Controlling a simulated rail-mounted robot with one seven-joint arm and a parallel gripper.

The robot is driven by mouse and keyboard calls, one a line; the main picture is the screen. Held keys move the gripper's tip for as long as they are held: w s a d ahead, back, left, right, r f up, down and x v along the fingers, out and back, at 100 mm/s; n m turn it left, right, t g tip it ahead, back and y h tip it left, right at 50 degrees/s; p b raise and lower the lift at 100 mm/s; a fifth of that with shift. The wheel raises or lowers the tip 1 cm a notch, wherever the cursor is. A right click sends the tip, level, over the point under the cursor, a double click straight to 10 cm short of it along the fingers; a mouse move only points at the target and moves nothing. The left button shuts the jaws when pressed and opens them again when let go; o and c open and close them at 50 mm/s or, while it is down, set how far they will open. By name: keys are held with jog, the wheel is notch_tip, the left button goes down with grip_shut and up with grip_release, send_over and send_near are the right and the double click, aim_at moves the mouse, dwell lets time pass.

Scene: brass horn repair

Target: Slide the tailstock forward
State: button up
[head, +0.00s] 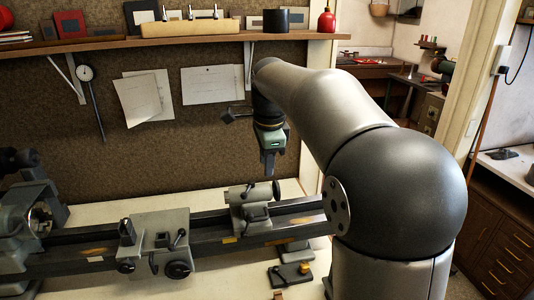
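The grey tailstock (249,214) sits on the dark lathe bed (205,236), toward its right part. Its small handwheel (277,190) is on its right side. My gripper (270,172) points down just above the tailstock, close over the handwheel in the picture. I see the fingers nearly edge-on, so their opening is not clear. I cannot tell whether they touch the tailstock. The headstock with its chuck (40,219) is at the left end of the bed. The carriage (158,240) stands between the headstock and the tailstock, with a stretch of bare bed before the tailstock.
A wall shelf (200,39) with a red bottle (326,22) and tools runs above. My arm hides the bed's right end.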

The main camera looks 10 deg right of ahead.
jog(key=s+r, duration=0.3)
jog(key=r, duration=1.4)
jog(key=shift+c, duration=1.3)
jog(key=w+d+f+m+t+h+b, duration=0.2)
jog(key=w+d+f+t+h+b, duration=0.15)
jog(key=d+f, duration=0.5)
jog(key=w+d+f+m+t+h+b, duration=0.2)
jog(key=d+f+t+h+b, duration=0.3)
jog(key=d, duration=0.7)
jog(key=n+t+y+b, duration=0.45)
jog(key=n+y, duration=0.25)
jog(key=y, duration=0.7)
send_near(262, 220)
jog(key=shift+g, duration=0.3)
jog(key=p+x, duration=0.1)
jog(key=x, duration=0.4)
jog(key=p+x, duration=0.1)
jog(key=x, duration=0.4)
jog(key=shift+w+a+r, duration=0.15)
jog(key=shift+w, duration=0.25)
